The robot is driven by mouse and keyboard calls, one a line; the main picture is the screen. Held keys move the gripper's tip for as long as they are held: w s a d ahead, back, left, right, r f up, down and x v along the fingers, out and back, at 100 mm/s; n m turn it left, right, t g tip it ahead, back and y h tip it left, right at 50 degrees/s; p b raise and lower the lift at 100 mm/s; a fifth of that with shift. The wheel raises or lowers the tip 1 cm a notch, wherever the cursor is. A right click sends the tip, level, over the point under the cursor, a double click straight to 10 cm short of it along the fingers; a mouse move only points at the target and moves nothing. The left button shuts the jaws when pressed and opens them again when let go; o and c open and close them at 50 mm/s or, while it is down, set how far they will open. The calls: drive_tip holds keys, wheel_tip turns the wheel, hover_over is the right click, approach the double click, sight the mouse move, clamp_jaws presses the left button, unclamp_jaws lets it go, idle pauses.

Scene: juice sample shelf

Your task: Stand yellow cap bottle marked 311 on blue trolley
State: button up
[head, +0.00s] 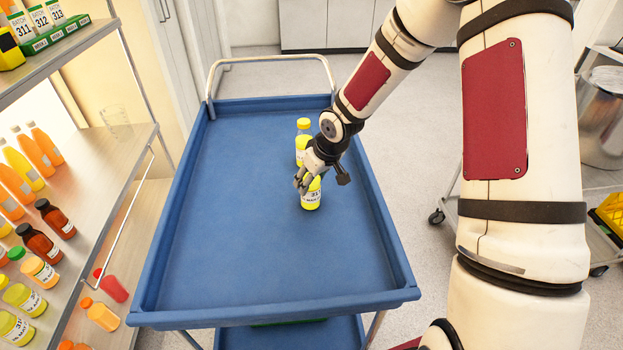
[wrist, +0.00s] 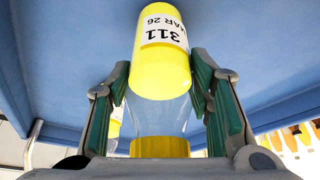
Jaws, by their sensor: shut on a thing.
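The bottle marked 311 (wrist: 163,45) has yellow liquid, a clear upper part, a yellow cap (wrist: 160,147) and a white label reading 311 MAR 26. My gripper (head: 308,180) is shut on its upper part, with a green-padded finger on each side in the wrist view (wrist: 160,95). In the head view the bottle (head: 311,198) is upright over the right-middle of the blue trolley (head: 235,220). I cannot tell whether its base touches the trolley top. My gripper hides its cap in the head view.
Another yellow bottle (head: 303,148) stands on the trolley just behind my gripper. The trolley's left and front areas are clear inside its raised rim. A shelf (head: 110,150) with several juice bottles is at left. A steel pot (head: 604,125) is at far right.

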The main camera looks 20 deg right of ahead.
drive_tip(key=o, duration=1.4)
drive_tip(key=shift+c, duration=0.2)
drive_tip(key=s+d+r+m+h+p, duration=0.1)
drive_tip(key=s+r+h, duration=0.1)
drive_tip(key=s+r, duration=0.85)
drive_tip(key=s+d+r+m+h+p, duration=0.1)
drive_tip(key=s+d+r+h+p, duration=0.1)
drive_tip(key=s+r, duration=0.9)
drive_tip(key=s+a+r+m+y, duration=0.2)
drive_tip(key=s+a+r, duration=0.1)
drive_tip(key=s+r, duration=0.6)
drive_tip(key=s, duration=0.3)
drive_tip(key=shift+s+t, duration=0.2)
drive_tip(key=shift+t, duration=0.2)
